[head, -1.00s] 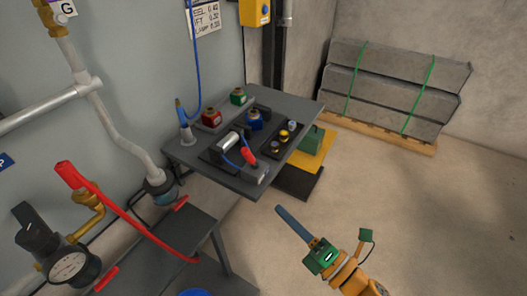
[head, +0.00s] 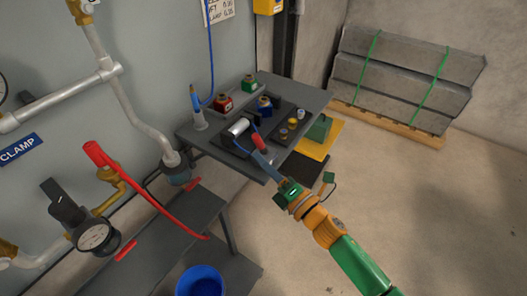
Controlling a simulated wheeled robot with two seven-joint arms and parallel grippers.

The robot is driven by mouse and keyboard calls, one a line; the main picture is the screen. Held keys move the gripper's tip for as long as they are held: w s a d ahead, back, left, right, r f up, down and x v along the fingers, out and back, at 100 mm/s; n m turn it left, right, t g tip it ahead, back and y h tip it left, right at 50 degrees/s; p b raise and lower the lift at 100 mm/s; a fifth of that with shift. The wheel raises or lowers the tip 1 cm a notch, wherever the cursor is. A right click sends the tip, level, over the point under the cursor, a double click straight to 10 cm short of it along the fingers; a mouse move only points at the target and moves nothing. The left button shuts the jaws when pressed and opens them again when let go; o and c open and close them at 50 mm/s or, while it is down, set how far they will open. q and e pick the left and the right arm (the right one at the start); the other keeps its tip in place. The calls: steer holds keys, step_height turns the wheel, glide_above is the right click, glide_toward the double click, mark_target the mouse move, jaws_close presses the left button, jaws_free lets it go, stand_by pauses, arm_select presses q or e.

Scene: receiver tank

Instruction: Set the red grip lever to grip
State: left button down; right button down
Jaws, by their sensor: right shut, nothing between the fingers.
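A small red-ended lever (head: 259,142) sits on a dark block device with a silver cylinder (head: 238,128) on the grey table. My right gripper (head: 256,157) comes in from the lower right with its long blue-grey fingers shut and nothing held. Its tips are at the lever's near side in the picture. I cannot tell whether they touch it, and they hide part of the device's front. No grip marking is readable. My left gripper is not in view.
The grey table (head: 310,97) also bears a red block (head: 223,104), a green block (head: 249,84) and a blue block (head: 265,106). A larger red handle (head: 95,153) with a red hose is at the left. A blue bucket (head: 200,281) stands below.

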mark_target(259, 142)
steer(key=shift+w+d+r, duration=0.1)
steer(key=shift+w+r, duration=0.1)
steer(key=shift+w, duration=0.25)
steer(key=shift+w+d+r, duration=0.1)
steer(key=shift+w+r, duration=0.05)
steer(key=shift+w, duration=0.25)
steer(key=shift+w+d+r+m+p, duration=0.1)
steer(key=shift+w+r+m+p, duration=0.1)
steer(key=shift+m+p, duration=0.3)
